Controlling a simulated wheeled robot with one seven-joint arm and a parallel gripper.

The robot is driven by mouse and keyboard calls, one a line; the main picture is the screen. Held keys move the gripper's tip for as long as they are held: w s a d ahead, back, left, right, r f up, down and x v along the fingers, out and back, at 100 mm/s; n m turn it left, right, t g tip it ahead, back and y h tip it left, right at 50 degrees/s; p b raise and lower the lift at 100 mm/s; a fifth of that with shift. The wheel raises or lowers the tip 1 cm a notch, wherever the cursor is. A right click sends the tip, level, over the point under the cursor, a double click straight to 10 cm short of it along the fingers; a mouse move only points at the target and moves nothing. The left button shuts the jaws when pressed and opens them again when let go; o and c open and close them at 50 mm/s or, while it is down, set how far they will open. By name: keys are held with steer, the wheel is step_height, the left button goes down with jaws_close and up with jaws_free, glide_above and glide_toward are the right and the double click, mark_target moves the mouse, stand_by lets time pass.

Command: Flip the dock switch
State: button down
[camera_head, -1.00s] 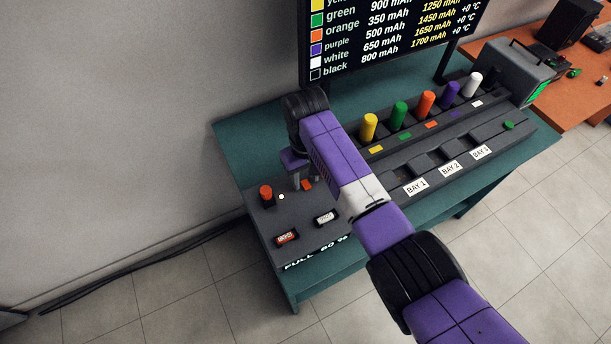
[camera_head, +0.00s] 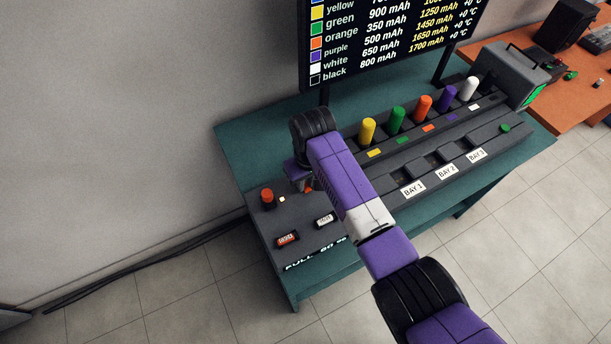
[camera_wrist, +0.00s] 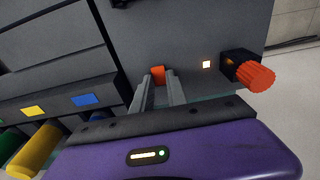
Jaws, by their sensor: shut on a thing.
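A small orange-red dock switch (camera_head: 309,189) sits on the grey panel at the left end of the dock, partly hidden by my gripper (camera_head: 301,186) in the head view. In the wrist view, the switch (camera_wrist: 158,75) shows between the fingertips of my gripper (camera_wrist: 158,82). My fingers are close together on it, shut on the switch. The switch's lower part and exact tilt are hidden.
A red knob (camera_wrist: 255,76) and small lit lamp (camera_wrist: 206,64) are beside the switch. Coloured cylinders, such as the yellow one (camera_head: 367,131), stand in the dock behind three bays (camera_head: 447,170). A screen (camera_head: 390,35) stands behind. Floor (camera_head: 190,318) in front is clear.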

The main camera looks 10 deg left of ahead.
mark_target(308, 191)
steer(key=shift+t+y, duration=0.3)
steer(key=c, duration=1.3)
jaws_free()
steer(key=shift+s+d+r, duration=0.15)
steer(key=shift+s+r, duration=0.05)
steer(key=shift+r, duration=1.1)
steer(key=shift+s+d+r, duration=0.1)
steer(key=shift+s+r, duration=0.05)
steer(key=shift+r, duration=1.15)
steer(key=shift+s+d+r, duration=0.15)
steer(key=shift+s+r, duration=0.05)
steer(key=shift+r, duration=1.1)
